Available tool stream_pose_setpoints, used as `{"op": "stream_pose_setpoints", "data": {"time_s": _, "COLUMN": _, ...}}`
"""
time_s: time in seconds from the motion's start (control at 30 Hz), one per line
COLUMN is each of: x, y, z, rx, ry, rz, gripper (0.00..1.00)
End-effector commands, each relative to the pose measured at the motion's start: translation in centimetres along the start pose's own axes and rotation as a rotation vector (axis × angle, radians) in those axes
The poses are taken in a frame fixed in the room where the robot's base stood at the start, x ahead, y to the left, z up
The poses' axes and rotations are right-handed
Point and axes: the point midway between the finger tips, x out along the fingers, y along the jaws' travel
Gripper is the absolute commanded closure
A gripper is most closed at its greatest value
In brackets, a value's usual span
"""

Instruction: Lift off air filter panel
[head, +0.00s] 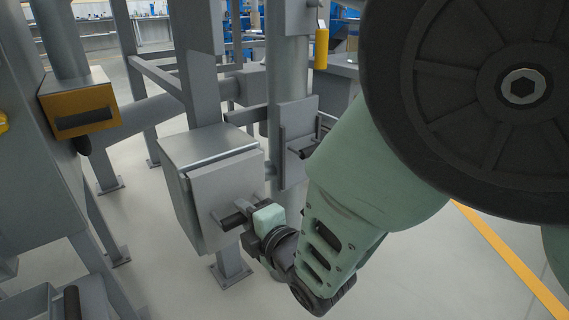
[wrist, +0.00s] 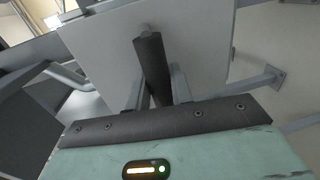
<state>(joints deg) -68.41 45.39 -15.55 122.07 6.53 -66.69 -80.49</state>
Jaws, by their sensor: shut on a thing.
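The air filter panel (head: 222,187) is a flat grey plate on the front of a grey box (head: 183,205) in the head view. A narrow dark line runs between the panel's edge and the box; I cannot tell whether the two are apart. The panel also fills the upper middle of the wrist view (wrist: 205,42). A dark bar handle (wrist: 150,62) sticks out from the panel. My gripper (head: 238,214) is shut on this handle, with one finger on each side of it in the wrist view (wrist: 155,88). The fingers partly hide the handle in the head view.
A thick grey pipe (head: 288,75) with a bracket plate (head: 295,120) stands right of the box. Grey frame posts (head: 195,65) rise close behind it. Open floor (head: 400,275) lies at the lower right.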

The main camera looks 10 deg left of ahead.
Motion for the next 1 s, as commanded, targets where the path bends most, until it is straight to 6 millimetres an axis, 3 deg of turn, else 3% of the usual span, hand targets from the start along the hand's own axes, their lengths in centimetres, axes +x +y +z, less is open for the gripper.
{"op": "stream_pose_setpoints", "data": {"time_s": 0.6, "x": -0.3, "y": 2.6, "z": 0.0, "rx": 0.0, "ry": 0.0, "rz": 0.004, "gripper": 1.0}}
{"op": "stream_pose_setpoints", "data": {"time_s": 1.0, "x": -0.4, "y": 2.6, "z": 0.0, "rx": 0.0, "ry": 0.0, "rz": 0.004, "gripper": 1.0}}
